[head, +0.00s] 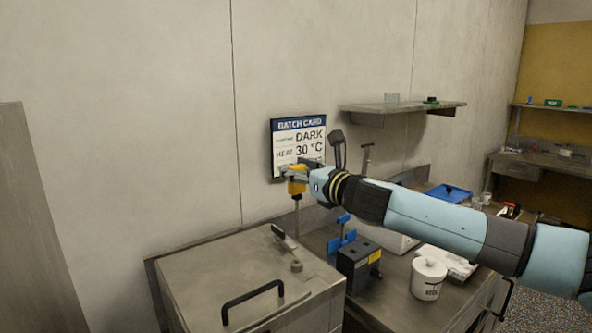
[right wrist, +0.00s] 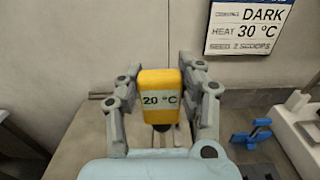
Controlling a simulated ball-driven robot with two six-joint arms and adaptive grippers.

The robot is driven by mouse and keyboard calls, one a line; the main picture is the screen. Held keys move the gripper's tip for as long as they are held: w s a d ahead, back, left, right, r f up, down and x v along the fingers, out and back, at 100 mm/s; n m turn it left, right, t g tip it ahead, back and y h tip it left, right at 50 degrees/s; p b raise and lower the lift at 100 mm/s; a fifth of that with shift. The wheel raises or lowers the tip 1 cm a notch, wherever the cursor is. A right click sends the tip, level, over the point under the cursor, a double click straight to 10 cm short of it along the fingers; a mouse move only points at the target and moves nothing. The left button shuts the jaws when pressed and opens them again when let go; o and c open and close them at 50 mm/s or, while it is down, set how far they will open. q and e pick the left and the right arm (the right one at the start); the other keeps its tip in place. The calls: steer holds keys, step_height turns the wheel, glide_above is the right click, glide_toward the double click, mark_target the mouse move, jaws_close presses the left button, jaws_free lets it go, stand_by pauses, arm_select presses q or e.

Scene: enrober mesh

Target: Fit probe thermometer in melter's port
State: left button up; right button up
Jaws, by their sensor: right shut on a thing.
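The probe thermometer (head: 297,187) has a yellow head and a thin stem pointing down. My right gripper (head: 293,173) is shut on its head, as the right wrist view also shows, with a finger on each side of the yellow head (right wrist: 160,85). Its label reads 20 °C. The melter (head: 215,280) is a steel box with a black handle on its lid. A small round collar (head: 296,266), which looks like the port, stands on its top near the right edge. The thermometer is upright above the melter, apart from the collar. My left gripper is not in view.
A batch card (head: 298,139) on the wall reads DARK, 30 °C. A dark box (head: 358,264), a blue stand (head: 342,236) and a white tub (head: 428,278) stand right of the melter. A wall shelf (head: 405,108) is above the counter.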

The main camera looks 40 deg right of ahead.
mark_target(298, 199)
steer(key=shift+w+f, duration=0.1)
steer(key=shift+f, duration=0.2)
steer(key=shift+f+b, duration=0.55)
steer(key=shift+b, duration=0.2)
arm_select(q)
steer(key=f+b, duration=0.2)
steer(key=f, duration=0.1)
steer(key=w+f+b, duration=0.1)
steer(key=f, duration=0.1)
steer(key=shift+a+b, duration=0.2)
steer(key=shift+b, duration=0.1)
arm_select(e)
step_height(298, 199, down, 4)
steer(key=shift+f, duration=0.1)
arm_select(q)
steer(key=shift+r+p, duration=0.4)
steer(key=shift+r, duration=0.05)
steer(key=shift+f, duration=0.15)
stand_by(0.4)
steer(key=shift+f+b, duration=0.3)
steer(key=shift+b, duration=0.1)
arm_select(e)
steer(key=shift+f, duration=0.4)
arm_select(q)
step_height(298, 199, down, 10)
steer(key=b, duration=1)
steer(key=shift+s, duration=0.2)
arm_select(e)
steer(key=shift+f, duration=5.4)
steer(key=o, duration=1.3)
